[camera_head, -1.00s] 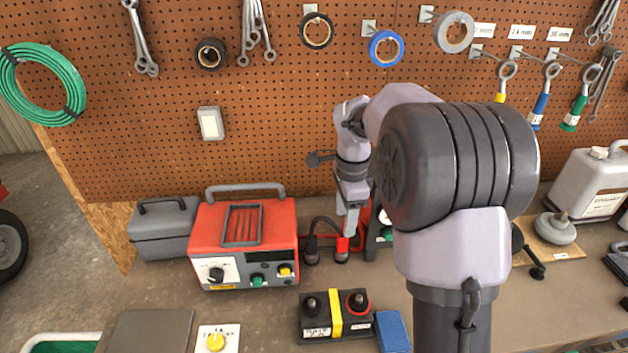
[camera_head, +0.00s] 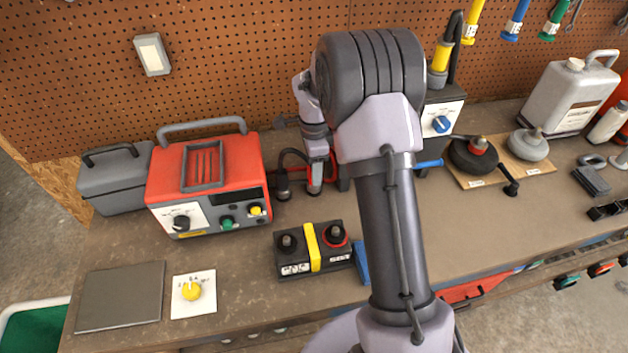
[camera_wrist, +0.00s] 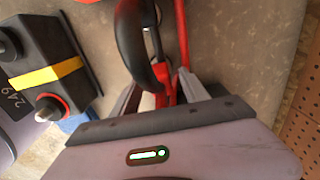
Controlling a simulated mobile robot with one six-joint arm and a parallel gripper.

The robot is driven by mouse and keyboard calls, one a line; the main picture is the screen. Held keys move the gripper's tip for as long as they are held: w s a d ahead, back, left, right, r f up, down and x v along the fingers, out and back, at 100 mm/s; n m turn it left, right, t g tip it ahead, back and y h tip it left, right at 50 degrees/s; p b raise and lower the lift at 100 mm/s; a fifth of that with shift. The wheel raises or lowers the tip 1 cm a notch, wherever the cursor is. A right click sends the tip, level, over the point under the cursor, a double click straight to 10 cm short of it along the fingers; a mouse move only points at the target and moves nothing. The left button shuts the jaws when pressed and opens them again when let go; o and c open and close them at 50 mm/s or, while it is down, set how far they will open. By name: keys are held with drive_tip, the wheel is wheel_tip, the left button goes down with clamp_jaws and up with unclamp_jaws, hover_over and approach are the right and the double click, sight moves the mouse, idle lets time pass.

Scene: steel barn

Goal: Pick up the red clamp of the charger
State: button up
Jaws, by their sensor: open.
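The charger (camera_head: 165,185) is a red box with a grey front and handle, standing on the bench left of my arm. Its black clamp (camera_head: 283,188) stands upright to its right. The red clamp (camera_wrist: 163,92) shows in the wrist view between the two fingers of my gripper (camera_wrist: 160,94). My gripper is open, with a finger on each side of the red clamp; contact cannot be told. In the head view my gripper (camera_head: 318,160) points down at the clamp's place, and the arm and fingers hide much of it.
A black battery (camera_head: 289,262) with a yellow strap stands in front of the clamps, with a blue block (camera_head: 361,263) beside it. The pegboard (camera_head: 230,70) rises behind. A grey toolbox (camera_head: 115,182) is left of the charger.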

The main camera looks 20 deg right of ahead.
wheel_tip(320, 180, down, 3)
drive_tip(key=shift+r, duration=0.2)
drive_tip(key=shift+c, duration=0.4)
clamp_jaws()
